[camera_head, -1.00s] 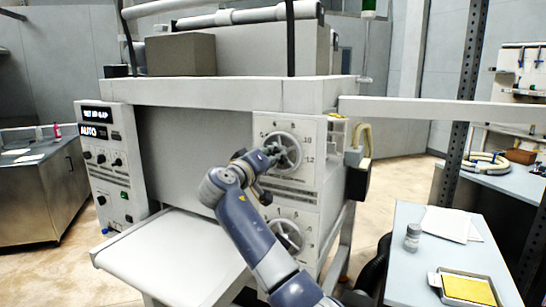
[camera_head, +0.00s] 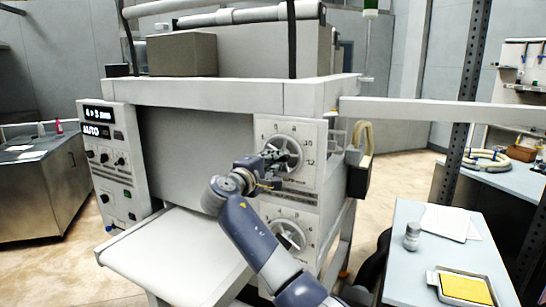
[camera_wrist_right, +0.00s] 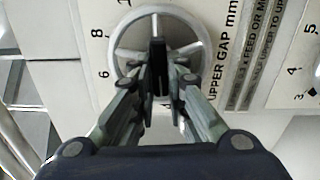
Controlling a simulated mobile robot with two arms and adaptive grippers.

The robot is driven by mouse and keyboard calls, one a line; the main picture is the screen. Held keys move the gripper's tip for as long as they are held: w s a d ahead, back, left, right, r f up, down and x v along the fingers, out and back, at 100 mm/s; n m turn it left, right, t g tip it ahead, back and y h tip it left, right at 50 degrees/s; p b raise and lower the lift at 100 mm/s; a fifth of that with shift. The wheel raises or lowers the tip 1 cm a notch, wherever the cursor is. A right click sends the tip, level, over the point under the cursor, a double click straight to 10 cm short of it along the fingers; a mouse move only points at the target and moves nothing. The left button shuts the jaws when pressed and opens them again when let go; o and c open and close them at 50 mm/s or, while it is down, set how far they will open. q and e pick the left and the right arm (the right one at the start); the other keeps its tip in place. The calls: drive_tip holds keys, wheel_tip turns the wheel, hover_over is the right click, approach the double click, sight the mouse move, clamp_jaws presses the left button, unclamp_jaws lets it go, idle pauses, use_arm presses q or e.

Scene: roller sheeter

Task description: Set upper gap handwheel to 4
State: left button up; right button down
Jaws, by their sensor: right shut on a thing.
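The upper gap handwheel (camera_head: 283,138) is a light, spoked wheel on the white dial panel at the machine's right end. It also shows in the right wrist view (camera_wrist_right: 203,45), inside a ring of numbers with "UPPER GAP mm" beside it. My right gripper (camera_head: 284,156) is at the wheel's front. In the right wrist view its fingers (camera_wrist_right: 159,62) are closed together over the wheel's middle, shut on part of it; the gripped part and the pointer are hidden. The display (camera_head: 98,114) shows small text that seems to read "4 > 3 mm". My left gripper is not in view.
A second, lower handwheel (camera_head: 290,235) sits under the upper one, partly behind my arm. A white feed table (camera_head: 175,255) juts out at the left. A side table (camera_head: 400,265) with a jar (camera_head: 412,237) and a yellow-filled tray (camera_head: 436,281) stands at right.

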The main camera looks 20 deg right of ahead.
drive_tip(key=shift+n, duration=0.6)
drive_tip(key=c, duration=1.6)
unclamp_jaws()
drive_tip(key=shift+a, duration=0.1)
drive_tip(key=v, duration=1.2)
drive_tip(key=shift+w+f, duration=0.1)
drive_tip(key=shift+f, duration=0.1)
